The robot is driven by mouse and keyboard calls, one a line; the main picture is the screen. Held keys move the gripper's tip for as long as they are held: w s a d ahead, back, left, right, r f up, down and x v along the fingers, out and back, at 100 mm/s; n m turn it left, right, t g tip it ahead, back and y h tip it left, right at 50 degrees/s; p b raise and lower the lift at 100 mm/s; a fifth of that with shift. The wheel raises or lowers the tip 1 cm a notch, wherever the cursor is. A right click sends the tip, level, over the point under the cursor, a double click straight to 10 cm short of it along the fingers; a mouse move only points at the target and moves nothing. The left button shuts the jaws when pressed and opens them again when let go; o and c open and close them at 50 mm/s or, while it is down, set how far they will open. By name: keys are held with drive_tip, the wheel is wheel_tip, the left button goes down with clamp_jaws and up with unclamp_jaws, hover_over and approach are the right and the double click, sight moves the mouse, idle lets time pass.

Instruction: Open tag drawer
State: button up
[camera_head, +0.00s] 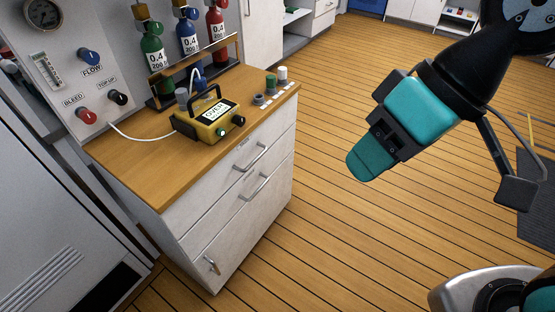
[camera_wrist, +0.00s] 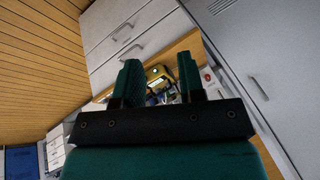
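A white cabinet under the wooden worktop has a top drawer (camera_head: 221,191) with a bar handle (camera_head: 250,158) and a small label too small to read. A second drawer (camera_head: 225,222) below has a similar handle (camera_head: 254,187). Both look closed; I cannot tell which is the tag drawer. My gripper (camera_head: 366,166) hangs in the air right of the cabinet, apart from the handles. In the wrist view, my gripper (camera_wrist: 159,72) has its two teal fingers apart with nothing held, and the top handle (camera_wrist: 128,53) is beyond the left finger.
A lower front (camera_head: 243,250) has a small handle near the floor. On the worktop (camera_head: 150,175) stand a yellow device (camera_head: 206,122) and small coloured pieces. A panel with gas bottles (camera_head: 152,55) rises behind. The wooden floor (camera_head: 340,240) right of the cabinet is clear.

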drive_tip(key=w+a+f+m+t+y+b, duration=0.1)
drive_tip(key=w+a+f+y+b, duration=0.2)
drive_tip(key=f+b, duration=0.4)
drive_tip(key=w+a+f+m+t+y+b, duration=0.1)
drive_tip(key=w+a+f+m+t+b, duration=0.2)
drive_tip(key=f+b, duration=0.45)
drive_tip(key=m+t+b, duration=1.3)
drive_tip(key=m+b, duration=0.3)
drive_tip(key=b, duration=1.6)
approach(256, 158)
drive_tip(key=p+x, duration=0.9)
drive_tip(key=p, duration=1.5)
drive_tip(key=shift+w+a+p, duration=0.1)
drive_tip(key=shift+w+p, duration=0.05)
drive_tip(key=shift+p, duration=0.25)
drive_tip(key=shift+w+a+f+p, duration=0.15)
drive_tip(key=shift+w+p, duration=0.1)
drive_tip(key=shift+p, duration=0.2)
drive_tip(key=shift+f, duration=0.1)
